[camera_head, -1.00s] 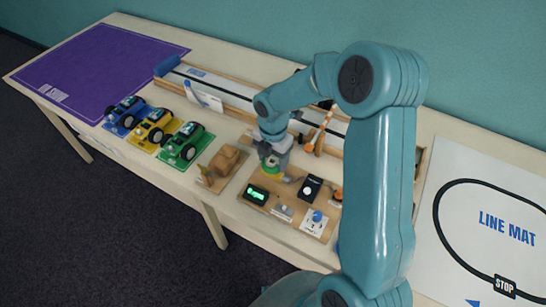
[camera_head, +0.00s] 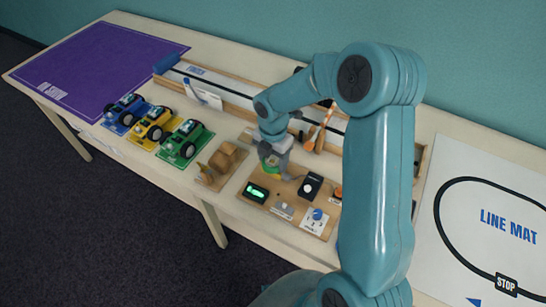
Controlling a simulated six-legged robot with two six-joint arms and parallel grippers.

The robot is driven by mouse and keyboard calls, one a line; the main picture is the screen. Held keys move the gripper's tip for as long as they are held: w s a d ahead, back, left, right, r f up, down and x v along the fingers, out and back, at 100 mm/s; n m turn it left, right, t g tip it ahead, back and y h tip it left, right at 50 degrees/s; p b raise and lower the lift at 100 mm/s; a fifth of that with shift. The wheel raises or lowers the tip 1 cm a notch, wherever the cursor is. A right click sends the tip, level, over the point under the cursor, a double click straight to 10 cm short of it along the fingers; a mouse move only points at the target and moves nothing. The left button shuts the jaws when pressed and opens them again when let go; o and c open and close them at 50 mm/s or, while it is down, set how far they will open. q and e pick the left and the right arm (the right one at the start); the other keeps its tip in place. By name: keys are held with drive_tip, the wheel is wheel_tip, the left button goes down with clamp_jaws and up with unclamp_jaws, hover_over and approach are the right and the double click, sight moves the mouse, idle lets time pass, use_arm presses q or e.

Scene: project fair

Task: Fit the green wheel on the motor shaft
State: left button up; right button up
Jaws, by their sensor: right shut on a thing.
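My right gripper (camera_head: 272,166) reaches down over the back left of a wooden board on the table. It is shut on the green wheel (camera_head: 271,170), which shows as a small green and yellow shape at the fingertips. The wooden motor board (camera_head: 268,205) carries a lit green display (camera_head: 257,192), a black box with a white knob (camera_head: 311,185) and a white card with a blue dial (camera_head: 316,220). The motor shaft is hidden by the gripper and wheel, so I cannot tell whether the wheel touches it. My left gripper is not in view.
A brown wooden model (camera_head: 223,160) stands just left of the board. Blue (camera_head: 126,109), yellow (camera_head: 154,124) and green (camera_head: 184,140) toy cars stand further left. A long track (camera_head: 225,95) runs behind. The line mat (camera_head: 500,215) lies right; a purple mat (camera_head: 95,70) lies far left.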

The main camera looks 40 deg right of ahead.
idle(0.6)
drive_tip(key=o, duration=1.2)
drive_tip(key=shift+o, duration=0.2)
wheel_tip(320, 180, up, 8)
drive_tip(key=p, duration=0.6)
drive_tip(key=shift+f+p, duration=0.1)
drive_tip(key=shift+p, duration=0.3)
drive_tip(key=shift+f, duration=0.1)
drive_tip(key=shift+s+a, duration=0.1)
